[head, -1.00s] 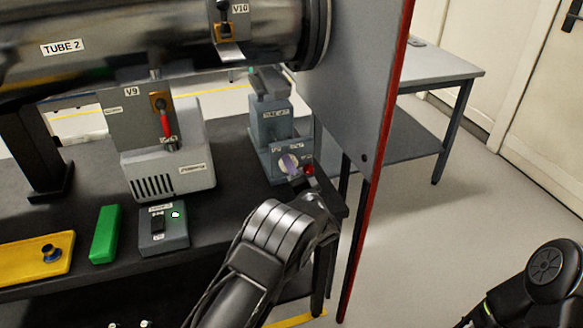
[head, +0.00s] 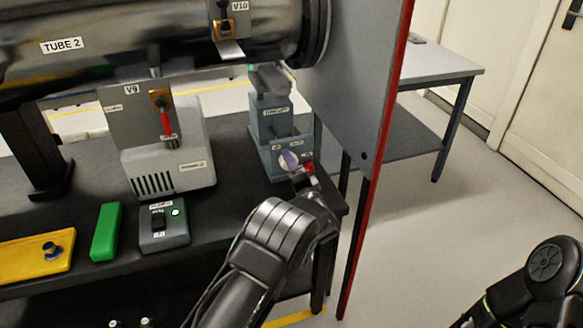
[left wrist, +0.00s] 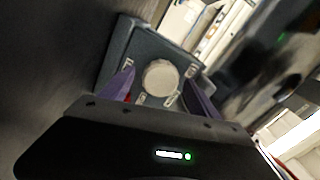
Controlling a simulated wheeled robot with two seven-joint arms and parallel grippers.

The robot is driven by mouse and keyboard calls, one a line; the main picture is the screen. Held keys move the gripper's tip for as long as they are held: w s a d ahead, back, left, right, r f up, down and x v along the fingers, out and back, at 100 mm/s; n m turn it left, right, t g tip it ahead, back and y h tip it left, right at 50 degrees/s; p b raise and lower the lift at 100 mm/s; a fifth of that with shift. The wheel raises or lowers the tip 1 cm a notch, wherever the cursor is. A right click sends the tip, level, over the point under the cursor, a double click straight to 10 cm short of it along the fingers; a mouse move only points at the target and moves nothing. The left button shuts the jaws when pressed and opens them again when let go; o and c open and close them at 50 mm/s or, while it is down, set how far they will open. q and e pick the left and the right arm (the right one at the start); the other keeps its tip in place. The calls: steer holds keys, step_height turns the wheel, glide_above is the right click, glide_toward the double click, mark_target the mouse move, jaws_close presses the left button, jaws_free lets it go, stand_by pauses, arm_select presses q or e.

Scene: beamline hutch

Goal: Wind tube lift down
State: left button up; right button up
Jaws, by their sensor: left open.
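The tube lift (head: 270,122) is a blue-grey jack standing under the right end of the tube marked TUBE 2 (head: 120,50). Its control face carries a pale round knob, seen in the left wrist view (left wrist: 160,77) with small labels around it that are too blurred to read. My left gripper (left wrist: 161,86) is open, with one purple finger on each side of the knob; I cannot tell whether they touch it. In the head view my left gripper (head: 292,162) partly covers the knob. A red part (head: 309,168) shows beside it. My right gripper is out of view.
A grey pump unit (head: 168,160), a switch box (head: 163,236) with a lit green lamp, a green block (head: 106,232) and a yellow plate (head: 25,265) are on the dark bench. A red-edged panel (head: 365,110) stands close right of the lift. Open floor lies beyond.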

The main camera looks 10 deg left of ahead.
arm_select(q)
steer(key=v, duration=0.7)
steer(key=shift+s+d, duration=0.25)
steer(key=shift+s, duration=0.1)
